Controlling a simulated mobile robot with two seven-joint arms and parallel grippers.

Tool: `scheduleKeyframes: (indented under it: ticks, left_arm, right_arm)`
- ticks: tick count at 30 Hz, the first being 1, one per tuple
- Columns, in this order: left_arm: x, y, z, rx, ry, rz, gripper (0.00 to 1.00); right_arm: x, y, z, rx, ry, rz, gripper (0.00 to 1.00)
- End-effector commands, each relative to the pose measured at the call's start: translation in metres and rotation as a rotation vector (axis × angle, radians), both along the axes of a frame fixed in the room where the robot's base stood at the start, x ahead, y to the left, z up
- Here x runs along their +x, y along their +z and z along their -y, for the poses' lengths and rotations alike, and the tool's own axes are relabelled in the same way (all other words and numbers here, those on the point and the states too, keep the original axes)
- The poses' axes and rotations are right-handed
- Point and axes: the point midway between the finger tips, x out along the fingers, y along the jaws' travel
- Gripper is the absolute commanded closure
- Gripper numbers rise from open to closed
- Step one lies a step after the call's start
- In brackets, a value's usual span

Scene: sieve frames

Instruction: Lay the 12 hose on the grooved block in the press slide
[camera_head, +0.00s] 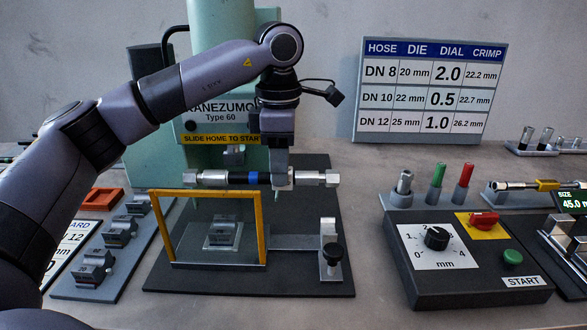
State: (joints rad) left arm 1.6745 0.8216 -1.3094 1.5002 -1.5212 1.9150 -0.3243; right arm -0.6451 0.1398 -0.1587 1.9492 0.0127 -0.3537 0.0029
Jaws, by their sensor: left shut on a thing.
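My left gripper (283,186) points down and is shut on the hose. The hose (228,178) is black with a blue band and silver fittings at both ends. It is held level, crosswise, above the press slide (180,281). The grooved block (222,231) is grey and sits on the slide, seen through the yellow-framed clear guard (262,228). The hose appears above and behind the guard's top edge, apart from the block. My left gripper is to the right of the block and higher. My right gripper is out of view.
The green press (147,170) stands behind. A clamp with a black knob (333,254) is on the slide's right. A die rack (115,240) lies left. A chart (430,90) stands behind.

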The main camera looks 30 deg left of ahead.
Motion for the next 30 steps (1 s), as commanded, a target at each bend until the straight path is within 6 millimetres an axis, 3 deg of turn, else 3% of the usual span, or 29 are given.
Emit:
scheduleKeyframes:
  ticks: [11,17,30]
  left_arm:
    - [0.000,-0.005,0.000,-0.001,0.000,0.003,1.00]
    - [0.000,-0.002,0.001,0.006,0.000,-0.002,1.00]
    - [0.000,-0.049,0.001,0.005,0.000,-0.002,1.00]
  right_arm:
    - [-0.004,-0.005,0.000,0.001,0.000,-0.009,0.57]
    - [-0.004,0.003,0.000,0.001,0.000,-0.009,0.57]
    - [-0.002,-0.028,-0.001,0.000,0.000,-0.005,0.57]
